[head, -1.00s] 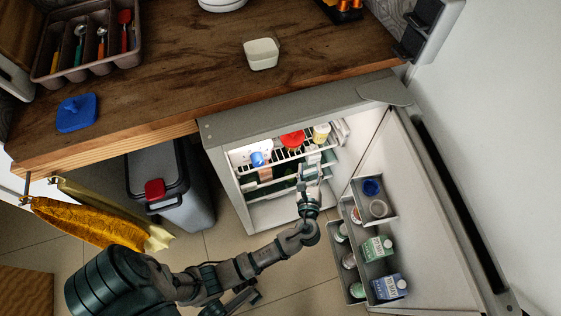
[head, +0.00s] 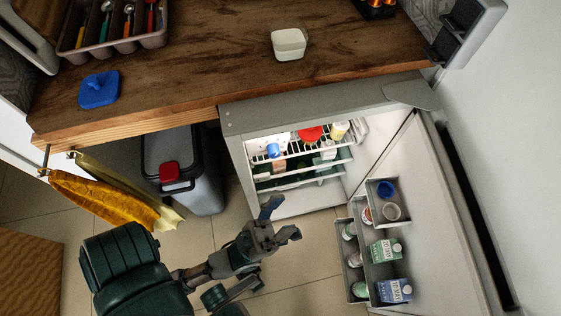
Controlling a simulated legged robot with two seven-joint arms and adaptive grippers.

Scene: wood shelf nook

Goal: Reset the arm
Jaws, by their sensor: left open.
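My left arm comes in from the lower left. Its gripper (head: 280,222) is open and empty, in front of the open fridge (head: 235,165) and over the tiled floor. The fingers are spread apart and touch nothing that I can see. The fridge has lit wire shelves with a red item (head: 310,133), a blue-topped item (head: 273,149) and a pale yellow container (head: 340,131). My right gripper does not show.
The fridge door (head: 440,220) stands open at the right, its racks holding cartons (head: 395,290) and jars. A grey bin (head: 197,185) stands under the wooden counter (head: 200,65). Yellow towels (head: 105,203) hang at the left.

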